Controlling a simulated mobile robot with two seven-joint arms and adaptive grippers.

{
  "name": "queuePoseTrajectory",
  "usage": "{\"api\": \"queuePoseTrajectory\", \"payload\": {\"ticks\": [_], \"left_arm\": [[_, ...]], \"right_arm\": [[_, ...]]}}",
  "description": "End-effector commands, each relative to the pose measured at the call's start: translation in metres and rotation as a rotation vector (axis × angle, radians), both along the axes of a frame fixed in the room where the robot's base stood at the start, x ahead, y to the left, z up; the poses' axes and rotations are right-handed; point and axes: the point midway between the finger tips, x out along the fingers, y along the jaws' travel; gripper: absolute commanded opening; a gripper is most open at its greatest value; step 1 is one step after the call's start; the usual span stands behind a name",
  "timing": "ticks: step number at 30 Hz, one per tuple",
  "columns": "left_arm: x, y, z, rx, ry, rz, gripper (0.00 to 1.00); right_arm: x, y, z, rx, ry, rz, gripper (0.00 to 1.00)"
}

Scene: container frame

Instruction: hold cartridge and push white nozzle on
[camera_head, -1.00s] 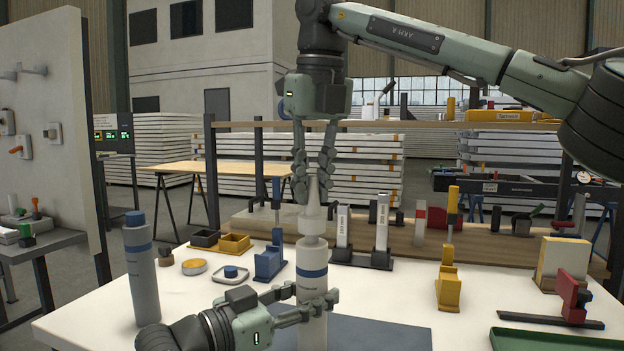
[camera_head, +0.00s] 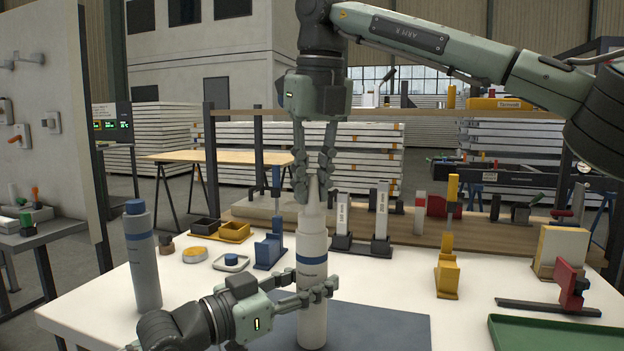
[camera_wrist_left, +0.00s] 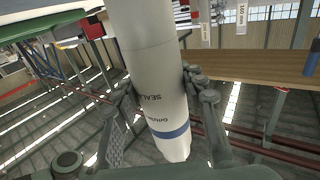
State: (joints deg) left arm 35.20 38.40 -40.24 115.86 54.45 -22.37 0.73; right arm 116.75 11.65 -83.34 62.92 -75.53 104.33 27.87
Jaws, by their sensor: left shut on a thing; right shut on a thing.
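The white cartridge (camera_head: 312,270) with a blue band stands upright above the front of the table. My left gripper (camera_head: 318,289) is shut around its lower body, below the band. In the left wrist view the printed cartridge (camera_wrist_left: 155,75) runs between the fingers of my left gripper (camera_wrist_left: 165,95). The white nozzle (camera_head: 313,192) stands upright and in line with the cartridge's top, and no gap shows between them. My right gripper (camera_head: 315,172) points down and is shut on the nozzle's upper part. The fingers partly hide it. How far it is seated cannot be told.
A grey bottle with a blue cap (camera_head: 141,255) stands left of my left gripper. Small trays (camera_head: 235,231), a blue stand (camera_head: 269,250) and a marked holder (camera_head: 381,225) stand behind. A yellow stand (camera_head: 447,275) and green tray (camera_head: 550,334) are at right.

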Motion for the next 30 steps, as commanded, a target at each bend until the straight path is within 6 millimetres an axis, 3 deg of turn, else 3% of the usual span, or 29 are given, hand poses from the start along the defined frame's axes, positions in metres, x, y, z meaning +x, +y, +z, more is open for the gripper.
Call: {"api": "queuePoseTrajectory", "payload": {"ticks": [7,8,13,23,30], "left_arm": [[0.000,0.000,0.000,0.000,0.000,-0.001,0.00],[0.000,0.000,0.000,-0.001,-0.001,-0.001,0.00],[0.000,0.000,0.000,-0.001,-0.001,-0.001,0.00],[0.000,0.000,0.000,-0.001,-0.001,0.000,0.00],[0.000,0.000,0.000,0.000,0.000,0.000,0.00]], "right_arm": [[0.000,0.000,-0.003,-0.002,0.004,0.000,0.01],[0.000,0.000,-0.003,-0.002,0.004,0.000,0.22],[0.000,0.000,-0.003,-0.002,0.004,0.000,0.43],[0.000,0.000,0.001,-0.001,0.002,0.000,0.43],[-0.005,-0.001,0.037,0.000,-0.001,-0.001,0.43]]}}
